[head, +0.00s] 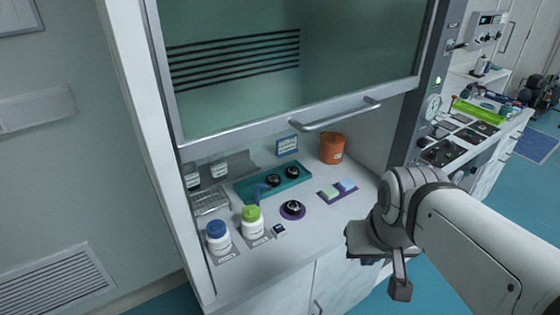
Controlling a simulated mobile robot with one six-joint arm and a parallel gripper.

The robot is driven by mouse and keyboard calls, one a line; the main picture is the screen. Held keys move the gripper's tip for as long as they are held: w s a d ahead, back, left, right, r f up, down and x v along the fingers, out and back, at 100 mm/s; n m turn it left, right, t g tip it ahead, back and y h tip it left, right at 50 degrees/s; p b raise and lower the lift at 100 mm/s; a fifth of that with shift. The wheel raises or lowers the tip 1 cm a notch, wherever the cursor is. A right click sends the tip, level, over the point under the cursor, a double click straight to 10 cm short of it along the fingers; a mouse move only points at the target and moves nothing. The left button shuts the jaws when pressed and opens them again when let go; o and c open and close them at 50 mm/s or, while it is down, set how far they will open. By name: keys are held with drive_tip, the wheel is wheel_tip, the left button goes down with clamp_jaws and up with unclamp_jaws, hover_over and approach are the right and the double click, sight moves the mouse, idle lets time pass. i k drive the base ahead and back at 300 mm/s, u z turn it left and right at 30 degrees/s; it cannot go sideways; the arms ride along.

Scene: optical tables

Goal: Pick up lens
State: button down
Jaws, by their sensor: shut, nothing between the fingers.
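No thing is plainly recognisable as the lens. Small dark round pieces that could be lens mounts stand in the fume hood: a left one (273,181) and a right one (292,172) on a teal tray (245,190), and one with a pale centre (292,207) on a purple round base in front. My gripper (366,258) is at the hood's front right edge, apart from all of these and to their right. It is shut and empty. My wrist hides part of its fingers.
A blue-capped jar (217,236) and a green-capped jar (252,222) stand front left. An orange container (332,149) stands at the back. A purple tray (340,190) holds coloured blocks. The raised glass sash (290,60) with its handle (336,117) hangs above the opening.

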sight(292, 208)
drive_tip(key=u, duration=2.3)
drive_tip(key=k, duration=0.95)
drive_tip(key=z, duration=0.7)
drive_tip(key=i, duration=1)
